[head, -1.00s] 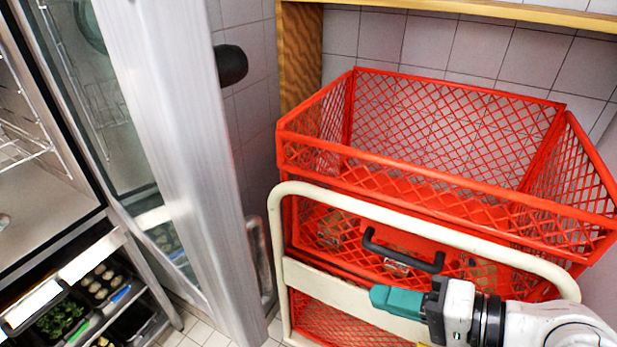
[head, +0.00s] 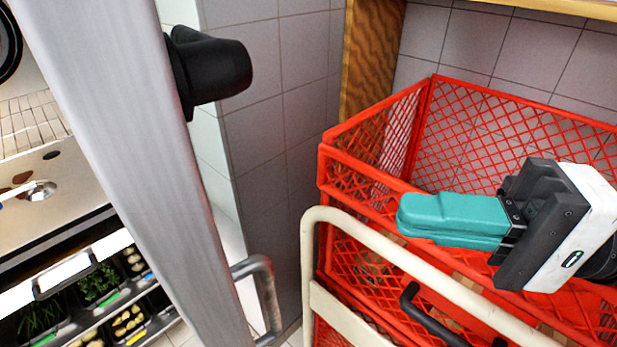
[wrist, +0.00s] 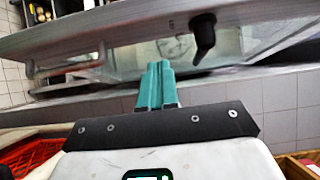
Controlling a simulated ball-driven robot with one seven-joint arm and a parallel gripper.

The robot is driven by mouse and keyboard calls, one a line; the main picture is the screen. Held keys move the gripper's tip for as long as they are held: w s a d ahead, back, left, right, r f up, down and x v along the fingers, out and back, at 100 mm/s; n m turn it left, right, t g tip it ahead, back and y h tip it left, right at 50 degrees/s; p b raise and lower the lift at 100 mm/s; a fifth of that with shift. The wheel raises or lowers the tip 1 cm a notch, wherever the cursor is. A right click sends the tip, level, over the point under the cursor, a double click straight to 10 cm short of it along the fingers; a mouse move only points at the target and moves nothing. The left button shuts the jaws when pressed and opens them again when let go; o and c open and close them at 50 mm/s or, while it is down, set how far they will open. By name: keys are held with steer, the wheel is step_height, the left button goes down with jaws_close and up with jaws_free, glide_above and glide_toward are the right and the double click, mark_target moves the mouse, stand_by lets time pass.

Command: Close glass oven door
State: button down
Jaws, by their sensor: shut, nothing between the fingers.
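The glass oven door (head: 135,150) stands open and shows nearly edge-on in the head view, as a wide silver frame. A black handle (head: 212,68) sticks out from its right side near the top. In the wrist view the door (wrist: 130,28) lies across the top, with the black handle (wrist: 204,36) right of centre. My gripper (head: 400,218), with teal fingers, is shut and empty. It is to the right of the door and apart from it, above the red crates. In the wrist view the fingertips (wrist: 155,66) point toward the door.
Red mesh crates (head: 340,160) stand on a cart with a cream rail (head: 385,245) at the right. A grey bar handle (head: 262,290) is low beside the door. The oven interior (head: 60,190) and trays of vegetables (head: 98,282) are at left. A wooden post (head: 370,60) is behind.

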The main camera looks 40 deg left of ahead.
mark_target(211, 210)
steer(key=s+d+p+x, duration=0.1)
steer(key=s+p+x, duration=0.1)
steer(key=x, duration=1)
steer(key=shift+s+a+r+p, duration=0.15)
steer(key=shift+s+r+p, duration=0.1)
steer(key=shift+s+p, duration=0.1)
